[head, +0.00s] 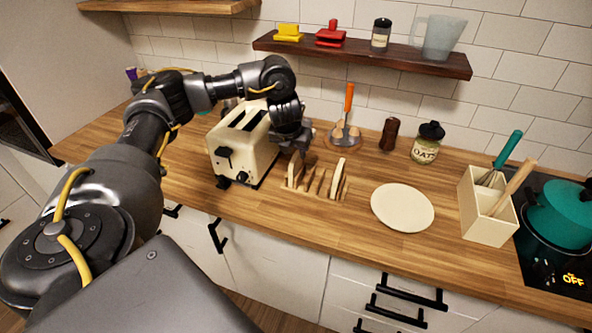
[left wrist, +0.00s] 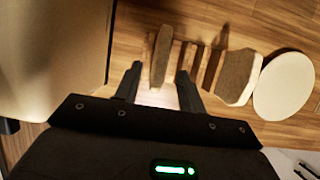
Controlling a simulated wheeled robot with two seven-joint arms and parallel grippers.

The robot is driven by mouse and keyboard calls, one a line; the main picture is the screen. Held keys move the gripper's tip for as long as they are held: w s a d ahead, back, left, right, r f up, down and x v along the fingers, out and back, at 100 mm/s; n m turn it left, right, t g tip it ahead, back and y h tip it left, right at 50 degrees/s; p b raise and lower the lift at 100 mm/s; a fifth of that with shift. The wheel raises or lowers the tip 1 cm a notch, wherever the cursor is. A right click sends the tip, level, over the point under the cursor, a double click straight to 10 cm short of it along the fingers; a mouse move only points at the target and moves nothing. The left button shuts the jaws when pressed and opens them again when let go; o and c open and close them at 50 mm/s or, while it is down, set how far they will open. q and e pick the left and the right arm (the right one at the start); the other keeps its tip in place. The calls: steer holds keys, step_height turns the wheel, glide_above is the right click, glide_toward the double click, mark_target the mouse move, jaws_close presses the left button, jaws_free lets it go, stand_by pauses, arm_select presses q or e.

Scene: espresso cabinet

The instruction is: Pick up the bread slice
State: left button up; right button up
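A wooden rack (head: 316,187) stands on the counter with a bread slice at each end. The left bread slice (head: 293,174) is upright, and in the left wrist view (left wrist: 161,56) it shows edge-on between my fingers. The right bread slice (head: 338,178) also shows in the left wrist view (left wrist: 239,77). My left gripper (head: 302,154) is over the left end of the rack, pointing down. In the left wrist view (left wrist: 158,82) its fingers are open, one on each side of the left slice, with gaps visible. My right gripper is not in view.
A cream toaster (head: 238,148) stands close on the left of my gripper. A white plate (head: 402,207) lies right of the rack. A utensil box (head: 485,212) and a teal pot (head: 562,212) are farther right. A shelf (head: 365,58) hangs above. The counter's front strip is clear.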

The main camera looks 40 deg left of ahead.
mark_target(295, 156)
arm_select(q)
steer(key=shift+p+x, duration=0.45)
steer(key=shift+x, duration=2.65)
steer(key=shift+c, duration=0.3)
jaws_close()
